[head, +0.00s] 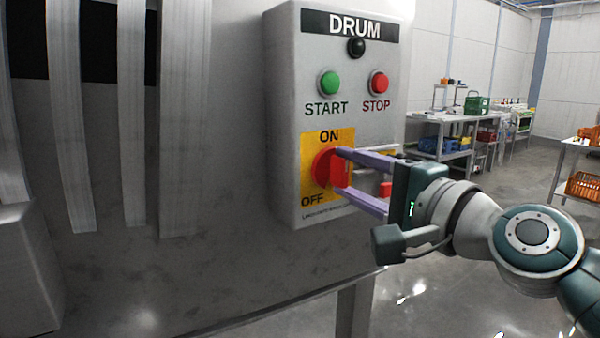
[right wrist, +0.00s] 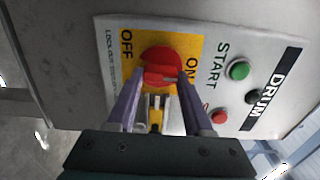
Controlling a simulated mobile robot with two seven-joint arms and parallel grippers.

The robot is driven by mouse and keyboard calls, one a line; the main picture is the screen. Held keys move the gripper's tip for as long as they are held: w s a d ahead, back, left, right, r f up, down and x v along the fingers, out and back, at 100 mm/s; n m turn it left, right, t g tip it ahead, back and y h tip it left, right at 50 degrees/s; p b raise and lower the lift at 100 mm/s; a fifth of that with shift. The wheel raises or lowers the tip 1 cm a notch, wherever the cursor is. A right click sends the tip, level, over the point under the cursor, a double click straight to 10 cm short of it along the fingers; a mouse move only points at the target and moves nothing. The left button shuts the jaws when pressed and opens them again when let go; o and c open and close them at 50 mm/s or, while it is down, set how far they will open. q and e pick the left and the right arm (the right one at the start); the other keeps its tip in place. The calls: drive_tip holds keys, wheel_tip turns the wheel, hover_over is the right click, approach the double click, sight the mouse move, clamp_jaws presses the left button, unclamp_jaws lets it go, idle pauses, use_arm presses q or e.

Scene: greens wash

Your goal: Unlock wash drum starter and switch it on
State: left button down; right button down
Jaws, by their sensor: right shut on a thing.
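The grey DRUM starter box (head: 284,120) is on a grey panel. Its red rotary switch (head: 324,167) sits on a yellow plate (head: 343,134) marked ON above and OFF at lower left. My right gripper (head: 341,172) is shut on the switch's red handle, one finger on each side. The right wrist view also shows the red switch (right wrist: 162,54) between the fingers; which mark the handle points to is unclear. The green START button (head: 329,83) and red STOP button (head: 379,83) are above. The lamp (head: 356,47) looks dark. I cannot make out a padlock on the switch. My left gripper is out of view.
A small red object (head: 386,189) shows between my right fingers in the head view; what it is remains unclear. Pale strips (head: 187,120) hang at the left. Tables with a green crate (head: 478,105) and an orange crate (head: 584,186) stand far off right, with open floor between.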

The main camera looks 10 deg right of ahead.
drive_tip(key=shift+c, duration=1.5)
unclamp_jaws()
drive_tip(key=v, duration=1)
